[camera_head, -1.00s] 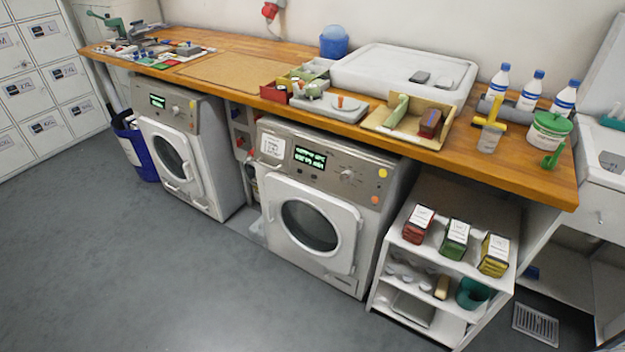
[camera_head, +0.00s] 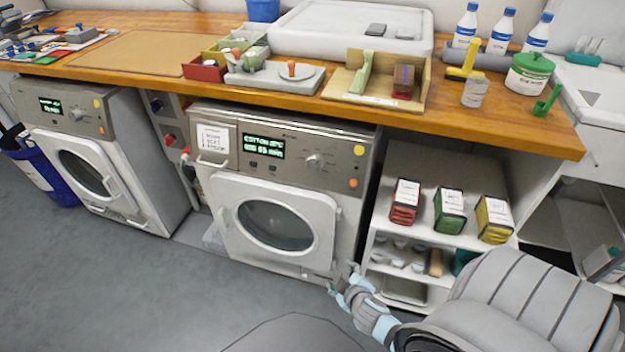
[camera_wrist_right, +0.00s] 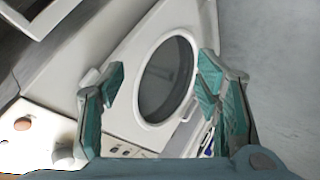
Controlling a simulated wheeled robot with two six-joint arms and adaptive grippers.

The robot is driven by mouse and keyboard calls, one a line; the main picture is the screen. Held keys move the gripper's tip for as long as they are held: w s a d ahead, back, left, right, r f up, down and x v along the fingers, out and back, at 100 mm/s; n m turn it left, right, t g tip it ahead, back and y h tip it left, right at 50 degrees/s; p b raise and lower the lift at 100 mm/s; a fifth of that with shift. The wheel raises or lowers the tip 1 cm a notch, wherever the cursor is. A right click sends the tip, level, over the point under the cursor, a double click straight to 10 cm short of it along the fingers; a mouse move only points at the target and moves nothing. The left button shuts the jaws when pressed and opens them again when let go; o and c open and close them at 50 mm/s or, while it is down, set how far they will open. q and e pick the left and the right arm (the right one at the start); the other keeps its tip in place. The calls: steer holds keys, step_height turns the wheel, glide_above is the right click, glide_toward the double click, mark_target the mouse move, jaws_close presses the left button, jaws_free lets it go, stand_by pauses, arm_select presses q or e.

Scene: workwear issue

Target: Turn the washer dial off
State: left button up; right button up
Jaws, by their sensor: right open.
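Two front-loading washers stand under the counter. The nearer washer (camera_head: 278,238) has a grey panel with a lit green display (camera_head: 263,146), and its round dial (camera_head: 315,161) sits right of the display. The farther washer (camera_head: 85,172) at the left has its own display and a dial (camera_head: 76,115). My right gripper (camera_head: 341,284) is low in front of the nearer washer's lower right corner, apart from the dial. In the right wrist view the right gripper (camera_wrist_right: 160,95) is open and empty, with a washer's round door (camera_wrist_right: 166,78) beyond its fingers. My left gripper is out of view.
A wooden counter (camera_head: 130,63) runs above the washers, holding trays, bottles and a sink. A shelf unit (camera_head: 385,250) with red, green and yellow boxes stands right of the nearer washer. A blue bin (camera_head: 45,180) stands at far left. The floor in front is clear.

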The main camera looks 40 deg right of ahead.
steer(key=w+d+r+t+h+b, duration=0.1)
steer(key=w+r+t+h+b, duration=0.2)
steer(key=w+r, duration=0.4)
steer(key=t+h+b, duration=0.1)
steer(key=t+b, duration=0.2)
steer(key=t, duration=0.1)
glide_toward(315, 167)
steer(key=shift+n, duration=0.3)
steer(key=x, duration=0.4)
steer(key=shift+d, duration=0.2)
steer(key=b+x, duration=0.1)
steer(key=x, duration=0.3)
steer(key=shift+w, duration=0.25)
steer(key=shift+w+d, duration=0.1)
steer(key=shift+w, duration=0.1)
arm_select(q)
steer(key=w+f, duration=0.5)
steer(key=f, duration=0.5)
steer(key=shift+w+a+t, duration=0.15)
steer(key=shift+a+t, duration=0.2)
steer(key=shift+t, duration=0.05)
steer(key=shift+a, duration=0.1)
arm_select(e)
steer(key=shift+r, duration=0.1)
steer(key=shift+c, duration=0.3)
